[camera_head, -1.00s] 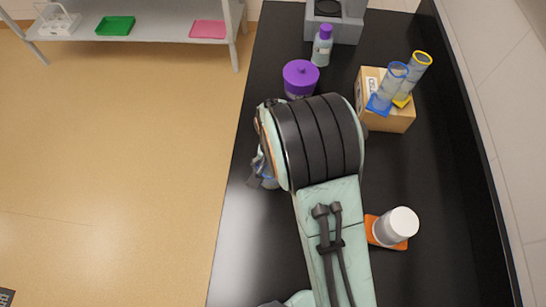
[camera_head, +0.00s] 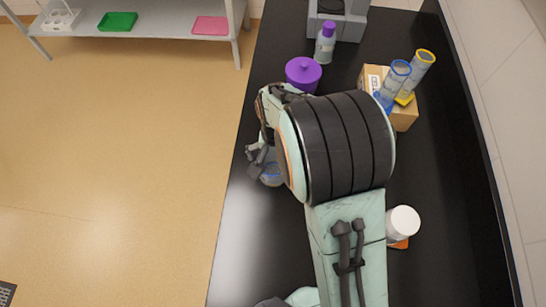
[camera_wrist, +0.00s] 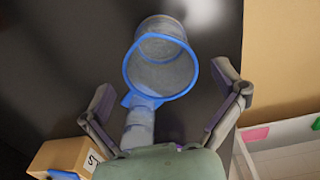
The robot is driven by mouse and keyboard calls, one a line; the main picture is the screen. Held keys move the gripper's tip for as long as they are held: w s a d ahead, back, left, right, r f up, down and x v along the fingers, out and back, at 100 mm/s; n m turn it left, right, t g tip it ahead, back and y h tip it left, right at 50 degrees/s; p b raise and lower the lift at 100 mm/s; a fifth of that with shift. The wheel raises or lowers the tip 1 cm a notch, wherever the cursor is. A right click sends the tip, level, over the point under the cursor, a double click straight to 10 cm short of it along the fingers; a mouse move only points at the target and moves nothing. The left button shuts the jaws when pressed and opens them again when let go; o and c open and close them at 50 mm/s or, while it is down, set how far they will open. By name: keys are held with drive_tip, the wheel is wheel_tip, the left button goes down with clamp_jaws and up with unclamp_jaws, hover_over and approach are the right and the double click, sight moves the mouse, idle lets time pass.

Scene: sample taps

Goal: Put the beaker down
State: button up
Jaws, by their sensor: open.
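The beaker (camera_wrist: 165,72) is clear with a blue rim and stands on the black bench. In the wrist view I look down into it from its rim side, and a pale grey piece extends below the rim. In the head view the beaker (camera_head: 271,175) shows near the bench's left edge, partly hidden by my arm. My gripper (camera_wrist: 164,82) is open, with one finger on each side of the beaker and visible gaps to it. In the head view my gripper (camera_head: 257,160) is small and partly hidden.
A purple lidded pot (camera_head: 303,76) and a purple-capped bottle (camera_head: 325,44) stand behind. A cardboard box (camera_head: 404,117) with two cylinders is at right. A white-capped bottle (camera_head: 403,222) is right of my arm. The bench's left edge is close to the beaker.

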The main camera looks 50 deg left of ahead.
wheel_tip(320, 180, up, 8)
drive_tip(key=w+d+r+m, duration=0.1)
drive_tip(key=w+d+r, duration=0.2)
drive_tip(key=d, duration=0.4)
drive_tip(key=w+d+r+m, duration=0.2)
drive_tip(key=w+d+r, duration=0.15)
drive_tip(key=d, duration=0.35)
drive_tip(key=s+d+r+m, duration=0.1)
drive_tip(key=s+d, duration=0.4)
drive_tip(key=d, duration=0.5)
drive_tip(key=s+d+r+m, duration=0.1)
drive_tip(key=s+d+m, duration=0.2)
drive_tip(key=d, duration=0.7)
drive_tip(key=shift+s+r+m+y, duration=0.25)
drive_tip(key=shift+s+m+y, duration=0.15)
drive_tip(key=shift+s, duration=0.85)
